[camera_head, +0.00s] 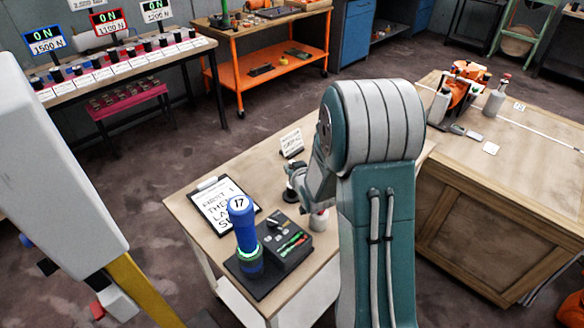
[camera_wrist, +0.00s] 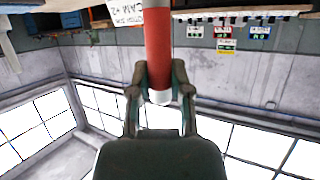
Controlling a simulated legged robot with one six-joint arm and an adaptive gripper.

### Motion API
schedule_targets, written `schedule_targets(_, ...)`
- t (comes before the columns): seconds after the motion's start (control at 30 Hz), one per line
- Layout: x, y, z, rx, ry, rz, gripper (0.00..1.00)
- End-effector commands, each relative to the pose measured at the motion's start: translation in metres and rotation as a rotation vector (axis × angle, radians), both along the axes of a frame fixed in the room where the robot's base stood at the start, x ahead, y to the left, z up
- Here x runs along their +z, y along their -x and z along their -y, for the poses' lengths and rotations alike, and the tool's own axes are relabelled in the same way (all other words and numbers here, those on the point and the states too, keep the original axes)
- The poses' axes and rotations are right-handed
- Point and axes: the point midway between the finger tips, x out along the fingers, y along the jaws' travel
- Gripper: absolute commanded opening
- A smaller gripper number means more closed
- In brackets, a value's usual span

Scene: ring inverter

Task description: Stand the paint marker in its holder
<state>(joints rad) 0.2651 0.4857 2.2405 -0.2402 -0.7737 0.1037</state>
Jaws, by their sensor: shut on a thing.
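My gripper (camera_wrist: 160,75) shows in the wrist view, its two dark fingers shut on the red paint marker (camera_wrist: 159,42). In the head view my arm hides most of the gripper, and I cannot make out the held marker there.
A wooden bench (camera_head: 530,190) stands to the right.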

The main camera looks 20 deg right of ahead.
Motion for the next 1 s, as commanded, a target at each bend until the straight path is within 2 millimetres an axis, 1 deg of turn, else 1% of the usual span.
schedule_targets(0.03,-0.001,0.0,0.0,0.0,0.0,-0.001,0.0)
schedule_targets(0.07,-0.001,0.0,0.0,0.0,0.0,-0.001,0.3)
schedule_targets(0.1,-0.001,0.0,0.0,0.0,0.0,-0.001,0.48)
schedule_targets(0.13,-0.001,0.0,0.0,0.0,0.0,-0.001,0.61)
schedule_targets(0.17,-0.001,0.0,0.0,0.0,0.0,-0.001,0.66)
schedule_targets(0.57,0.0,0.003,0.0,0.0,0.0,-0.001,0.66)
schedule_targets(0.67,0.005,0.013,-0.001,0.0,0.0,0.0,0.66)
schedule_targets(0.9,0.02,0.05,-0.004,-0.002,0.001,0.0,0.66)
schedule_targets(1.0,0.024,0.06,-0.005,-0.001,0.001,-0.001,0.66)
